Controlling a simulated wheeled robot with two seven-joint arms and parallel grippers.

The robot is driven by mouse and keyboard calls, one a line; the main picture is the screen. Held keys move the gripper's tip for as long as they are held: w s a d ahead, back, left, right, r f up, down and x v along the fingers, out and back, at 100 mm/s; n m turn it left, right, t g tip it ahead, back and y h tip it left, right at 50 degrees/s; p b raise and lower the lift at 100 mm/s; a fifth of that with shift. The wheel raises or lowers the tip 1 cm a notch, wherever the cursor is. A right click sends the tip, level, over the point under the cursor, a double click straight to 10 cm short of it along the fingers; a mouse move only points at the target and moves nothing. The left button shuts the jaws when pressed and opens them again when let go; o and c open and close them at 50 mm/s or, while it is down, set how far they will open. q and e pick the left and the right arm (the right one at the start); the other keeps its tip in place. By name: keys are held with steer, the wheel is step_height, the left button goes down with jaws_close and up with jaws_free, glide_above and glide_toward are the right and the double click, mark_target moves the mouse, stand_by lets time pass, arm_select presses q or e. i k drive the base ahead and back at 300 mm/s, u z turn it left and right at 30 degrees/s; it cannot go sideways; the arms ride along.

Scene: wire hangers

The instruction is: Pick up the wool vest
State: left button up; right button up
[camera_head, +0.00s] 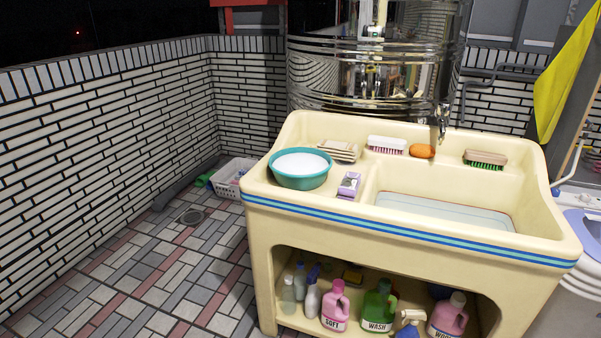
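I cannot make out a wool vest in the head view. A flat yellow thing (563,82), perhaps cloth, shows at the upper right, cut off by the frame; I cannot tell what it is. Neither of my grippers is in view.
A cream sink (400,225) fills the middle and right. On it are a teal basin (300,181), brushes (387,144) and an orange soap (422,151). Bottles (378,306) stand on its lower shelf. A white basket (230,181) sits behind left. The tiled floor (150,270) at left is mostly clear.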

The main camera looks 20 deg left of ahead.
mark_target(348, 189)
steer(key=u, duration=0.35)
steer(key=i, duration=0.95)
steer(key=z, duration=0.4)
